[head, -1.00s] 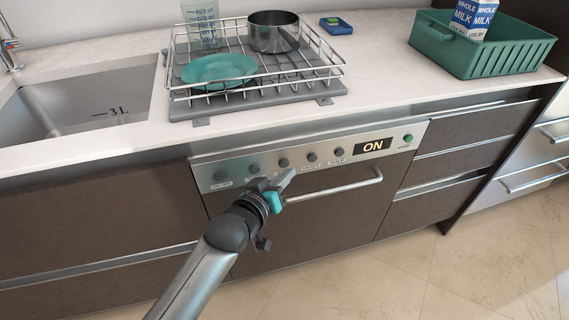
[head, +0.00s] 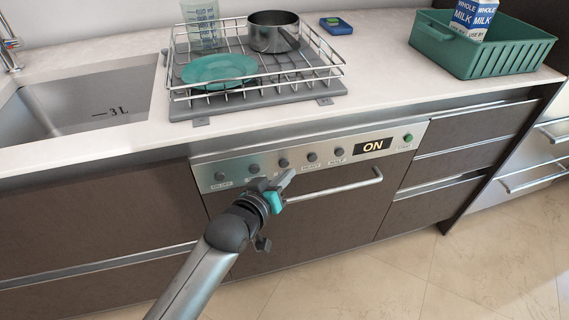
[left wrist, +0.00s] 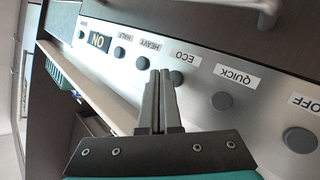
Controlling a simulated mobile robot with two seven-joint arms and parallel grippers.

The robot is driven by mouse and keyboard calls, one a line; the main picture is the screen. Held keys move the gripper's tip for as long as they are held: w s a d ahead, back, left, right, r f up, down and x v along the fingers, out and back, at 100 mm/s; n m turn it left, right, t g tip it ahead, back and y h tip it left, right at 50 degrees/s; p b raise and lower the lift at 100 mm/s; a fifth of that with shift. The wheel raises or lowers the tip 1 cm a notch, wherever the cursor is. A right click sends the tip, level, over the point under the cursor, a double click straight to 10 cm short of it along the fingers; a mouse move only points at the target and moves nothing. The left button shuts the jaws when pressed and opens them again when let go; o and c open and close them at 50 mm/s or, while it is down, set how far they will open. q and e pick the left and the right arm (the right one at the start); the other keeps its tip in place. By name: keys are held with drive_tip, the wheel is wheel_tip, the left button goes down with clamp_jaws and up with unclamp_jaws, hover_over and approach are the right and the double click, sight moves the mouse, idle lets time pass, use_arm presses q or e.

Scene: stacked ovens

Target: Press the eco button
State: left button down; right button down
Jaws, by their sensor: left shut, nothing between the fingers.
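The eco button (left wrist: 178,79) is a round dark button beside the "ECO" label on the steel control panel (left wrist: 200,92). In the head view the eco button (head: 283,162) is the third from the left in the row. My left gripper (head: 288,176) is shut and empty, its tips just below that button. In the left wrist view its fingertips (left wrist: 159,73) lie between the eco and heavy buttons, beside the eco button and partly overlapping its edge. I cannot tell whether they touch the panel. My right gripper is out of view.
The quick button (left wrist: 222,100) and heavy button (left wrist: 142,62) flank the eco button. A display (head: 373,146) reads "ON". The appliance's bar handle (head: 335,188) runs below the panel. The counter (head: 375,88) above holds a dish rack (head: 255,86) and a green crate (head: 482,58).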

use_arm(q)
drive_tip(key=shift+w, duration=0.1)
drive_tip(key=shift+w+a, duration=0.15)
drive_tip(key=shift+w, duration=0.2)
idle(0.4)
